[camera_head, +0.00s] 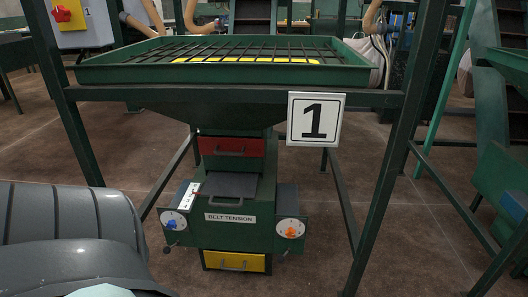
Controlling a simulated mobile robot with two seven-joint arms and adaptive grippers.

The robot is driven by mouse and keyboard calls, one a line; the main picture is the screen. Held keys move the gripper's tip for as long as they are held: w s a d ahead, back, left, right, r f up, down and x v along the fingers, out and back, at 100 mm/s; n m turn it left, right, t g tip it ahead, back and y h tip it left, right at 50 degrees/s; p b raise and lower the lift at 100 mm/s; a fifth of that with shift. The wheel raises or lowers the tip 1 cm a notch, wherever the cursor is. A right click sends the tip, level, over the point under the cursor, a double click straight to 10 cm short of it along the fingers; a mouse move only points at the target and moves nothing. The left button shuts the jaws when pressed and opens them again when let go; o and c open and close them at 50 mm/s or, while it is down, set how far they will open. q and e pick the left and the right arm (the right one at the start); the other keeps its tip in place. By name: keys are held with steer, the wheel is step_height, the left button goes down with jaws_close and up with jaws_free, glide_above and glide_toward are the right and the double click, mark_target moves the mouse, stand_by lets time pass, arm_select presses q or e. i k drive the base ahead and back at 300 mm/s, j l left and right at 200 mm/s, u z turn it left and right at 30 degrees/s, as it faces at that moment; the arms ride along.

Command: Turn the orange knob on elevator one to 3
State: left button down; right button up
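The machine marked by a white sign with a black 1 (316,119) stands in the middle, a dark green frame with a grated hopper on top. Below the hopper is a green unit labelled BELT TENSION (230,217). An orange knob (291,232) sits on a round white dial on this unit's right front panel. The dial's numbers and the knob's setting are too small to read. A blue knob (172,224) sits on a similar dial on the left panel. Neither of my grippers is in view.
Green frame legs flank the unit, with a thick post (394,150) on the right. A control box (84,22) with a red knob is at upper left. Another green machine (503,185) stands at right. Large grey rounded shapes fill the lower left. Brown floor (340,270) is open in front.

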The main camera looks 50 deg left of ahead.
mark_target(290, 233)
steer(key=u, duration=1.35)
steer(key=i+l, duration=0.15)
steer(key=l, duration=0.25)
steer(key=i+l+u, duration=0.1)
steer(key=l, duration=0.25)
steer(key=i+l, duration=0.15)
steer(key=l, duration=0.25)
steer(key=i+l+u, duration=0.1)
steer(key=l, duration=0.3)
